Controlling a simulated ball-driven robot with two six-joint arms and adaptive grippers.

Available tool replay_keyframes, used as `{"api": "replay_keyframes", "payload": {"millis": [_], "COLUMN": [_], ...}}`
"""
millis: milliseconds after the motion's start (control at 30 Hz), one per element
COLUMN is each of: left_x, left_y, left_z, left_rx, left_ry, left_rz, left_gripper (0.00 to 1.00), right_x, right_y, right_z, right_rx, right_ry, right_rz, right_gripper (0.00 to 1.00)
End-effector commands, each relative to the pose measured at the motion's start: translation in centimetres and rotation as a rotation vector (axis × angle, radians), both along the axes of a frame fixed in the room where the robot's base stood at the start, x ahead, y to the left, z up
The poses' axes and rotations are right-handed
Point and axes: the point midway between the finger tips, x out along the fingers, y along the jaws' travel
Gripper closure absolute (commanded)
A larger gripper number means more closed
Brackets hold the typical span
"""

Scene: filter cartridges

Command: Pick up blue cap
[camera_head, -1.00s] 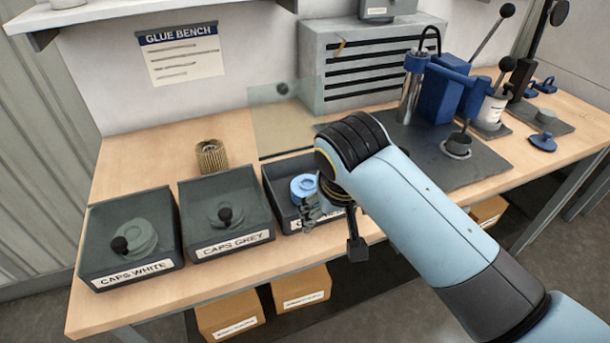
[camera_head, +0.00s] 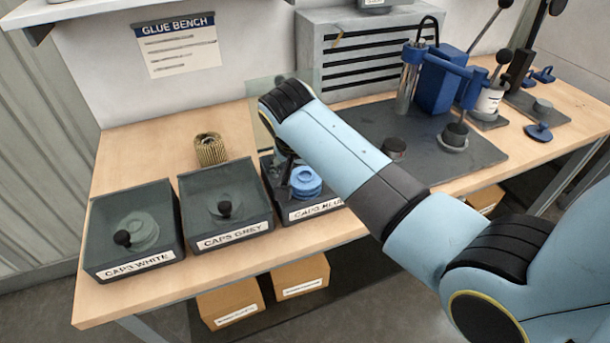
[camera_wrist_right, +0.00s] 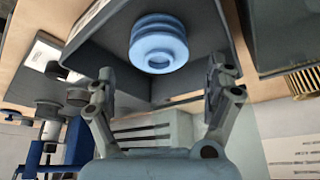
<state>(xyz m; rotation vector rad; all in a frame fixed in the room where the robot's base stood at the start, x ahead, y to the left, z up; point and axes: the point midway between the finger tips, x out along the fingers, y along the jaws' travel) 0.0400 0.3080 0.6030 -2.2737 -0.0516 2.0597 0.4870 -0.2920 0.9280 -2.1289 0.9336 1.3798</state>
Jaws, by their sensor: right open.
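A stack of light blue caps (camera_head: 306,181) stands in the dark bin labelled CAPS BLUE (camera_head: 316,209) at the bench's front edge. The stack also shows in the right wrist view (camera_wrist_right: 158,44), by the bin wall (camera_wrist_right: 215,30). My right gripper (camera_wrist_right: 160,76) is open and empty, its two fingers spread and pointing toward the bin. The stack shows beyond and between the fingertips, apart from them. In the head view my right arm hides most of the gripper and part of the bin; a bit of it shows just left of the caps. My left gripper is not in view.
A ribbed tan filter cartridge (camera_head: 210,150) stands behind the grey bin.

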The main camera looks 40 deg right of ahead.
Motion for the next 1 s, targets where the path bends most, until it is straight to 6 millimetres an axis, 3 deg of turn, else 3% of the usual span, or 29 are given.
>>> {"api": "replay_keyframes", "payload": {"millis": [200,433,733,1000], "left_x": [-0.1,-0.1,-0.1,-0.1], "left_y": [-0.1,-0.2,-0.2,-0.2], "left_z": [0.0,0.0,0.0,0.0], "left_rx": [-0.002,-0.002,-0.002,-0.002], "left_ry": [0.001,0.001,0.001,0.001], "left_rz": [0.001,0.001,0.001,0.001], "left_gripper": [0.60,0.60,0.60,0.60], "right_x": [0.6,0.6,0.6,0.6], "right_y": [-0.7,-0.8,-0.7,-0.7], "right_z": [-2.2,-2.3,-2.3,-2.2], "right_rx": [0.001,0.001,0.002,0.001], "right_ry": [0.000,-0.001,-0.001,-0.001], "right_rz": [0.000,0.001,0.001,0.001], "right_gripper": [0.13,0.14,0.54,0.55]}}
